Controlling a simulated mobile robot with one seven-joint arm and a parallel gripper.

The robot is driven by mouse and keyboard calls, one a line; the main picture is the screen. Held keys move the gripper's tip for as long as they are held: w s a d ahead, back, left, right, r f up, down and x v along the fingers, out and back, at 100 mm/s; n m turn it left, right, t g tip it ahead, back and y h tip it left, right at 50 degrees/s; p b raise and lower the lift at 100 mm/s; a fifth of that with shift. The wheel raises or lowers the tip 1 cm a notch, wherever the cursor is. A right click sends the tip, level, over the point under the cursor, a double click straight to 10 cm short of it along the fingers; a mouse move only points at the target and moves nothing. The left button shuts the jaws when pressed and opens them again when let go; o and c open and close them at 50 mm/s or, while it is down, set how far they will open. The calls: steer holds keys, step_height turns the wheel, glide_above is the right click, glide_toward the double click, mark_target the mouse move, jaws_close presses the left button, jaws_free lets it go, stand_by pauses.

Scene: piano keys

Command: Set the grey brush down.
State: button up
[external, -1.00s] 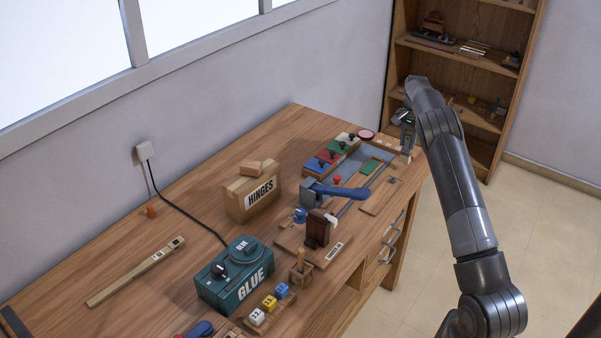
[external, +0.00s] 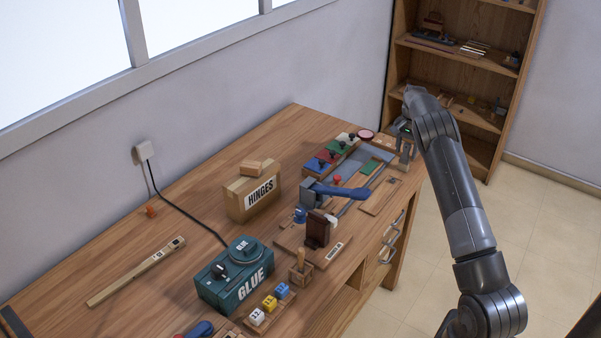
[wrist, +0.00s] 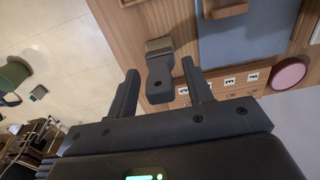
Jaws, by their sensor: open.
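The grey brush (wrist: 159,80) shows in the wrist view, with a dark grey handle with a hole and a tan-brown head. It appears to lie on the wooden bench near its edge, its handle pointing towards my gripper. My gripper (wrist: 160,88) is open, with one finger on each side of the handle and a visible gap on both sides. In the external view my gripper (external: 405,155) is low over the far right corner of the bench (external: 290,125). The brush cannot be made out clearly there.
A blue-grey panel (wrist: 238,38), letter tiles (wrist: 228,82) and a round red pad (wrist: 288,74) lie close to my gripper. A shelf (external: 455,75) stands behind.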

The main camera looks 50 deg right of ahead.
step_height(320, 180, up, 11)
steer(key=a+r+n+t, duration=0.1)
steer(key=a+r+n, duration=0.1)
steer(key=a+r, duration=0.55)
steer(key=a+r+n+t, duration=0.15)
steer(key=a+r, duration=0.25)
steer(key=a, duration=0.7)
steer(key=a+r+n, duration=0.3)
steer(key=a+r, duration=0.3)
steer(key=a, duration=0.3)
steer(key=s+a+r+n+t, duration=0.15)
steer(key=s+a, duration=0.25)
steer(key=a, duration=0.5)
steer(key=s+a+n, duration=0.3)
steer(key=a, duration=0.5)
steer(key=s+a+f+n, duration=0.3)
steer(key=s+a, duration=0.4)
steer(key=s+a+f+n+t, duration=0.1)
steer(key=s+a+f+n, duration=0.3)
steer(key=s+a, duration=0.3)
steer(key=shift+s+f+t, duration=0.15)
steer(key=shift+s+t, duration=0.15)
steer(key=shift+s, duration=0.1)
